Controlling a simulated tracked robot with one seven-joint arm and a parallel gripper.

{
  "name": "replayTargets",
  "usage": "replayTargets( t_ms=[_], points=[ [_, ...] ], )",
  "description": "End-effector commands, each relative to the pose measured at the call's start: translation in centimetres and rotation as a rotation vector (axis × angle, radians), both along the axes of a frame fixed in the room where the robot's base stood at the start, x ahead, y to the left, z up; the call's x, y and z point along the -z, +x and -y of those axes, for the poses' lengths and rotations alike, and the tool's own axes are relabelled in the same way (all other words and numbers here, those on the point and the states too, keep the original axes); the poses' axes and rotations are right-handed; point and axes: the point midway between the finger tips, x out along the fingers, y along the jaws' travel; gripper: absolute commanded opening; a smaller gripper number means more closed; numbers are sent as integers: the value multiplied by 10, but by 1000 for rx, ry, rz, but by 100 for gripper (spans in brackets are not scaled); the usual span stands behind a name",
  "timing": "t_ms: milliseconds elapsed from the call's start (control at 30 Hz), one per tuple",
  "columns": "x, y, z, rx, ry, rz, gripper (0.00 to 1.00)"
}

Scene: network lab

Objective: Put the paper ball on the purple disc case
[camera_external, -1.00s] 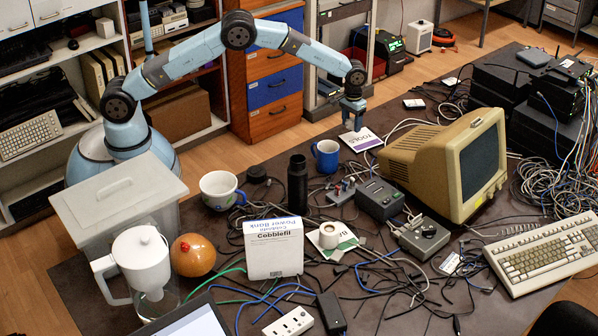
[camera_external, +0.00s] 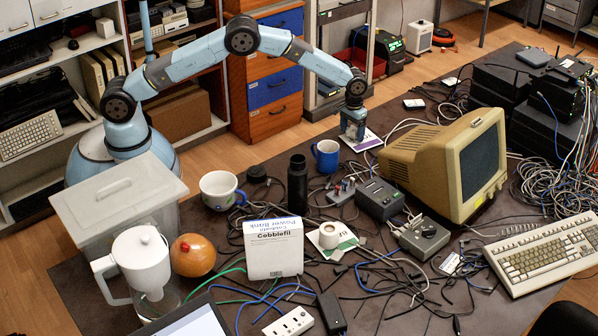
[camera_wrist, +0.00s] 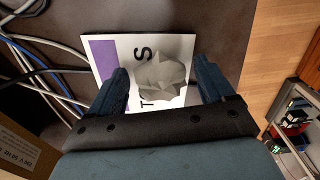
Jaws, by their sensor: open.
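The disc case (camera_external: 371,142) lies flat on the dark table, white with a purple band, partly hidden by my gripper (camera_external: 352,134) in the external view. In the wrist view the case (camera_wrist: 103,56) shows its purple strip on the left and part of its black lettering. The paper ball (camera_wrist: 163,76), grey-white and crumpled, is over the white part of the case, between the fingers of my open gripper (camera_wrist: 162,82). Gaps show on both sides of the ball. I cannot tell the ball apart in the external view.
A blue mug (camera_external: 326,156) stands just left of the case, and a beige monitor (camera_external: 445,160) stands to the right. Grey cables (camera_wrist: 40,65) run beside the case. A black bottle (camera_external: 298,185) stands farther left. The table edge is close behind the case.

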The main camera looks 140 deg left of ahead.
Motion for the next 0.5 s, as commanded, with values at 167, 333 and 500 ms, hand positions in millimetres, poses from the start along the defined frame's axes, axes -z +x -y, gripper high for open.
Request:
replayTargets(
  t_ms=[167, 333, 500],
  points=[
    [0, 0, 0, 0, 0, 0, 82],
    [-11, 0, 0, 0, 2, 1, 82],
    [-40, 0, 0, 0, 3, 2, 82]
  ],
)
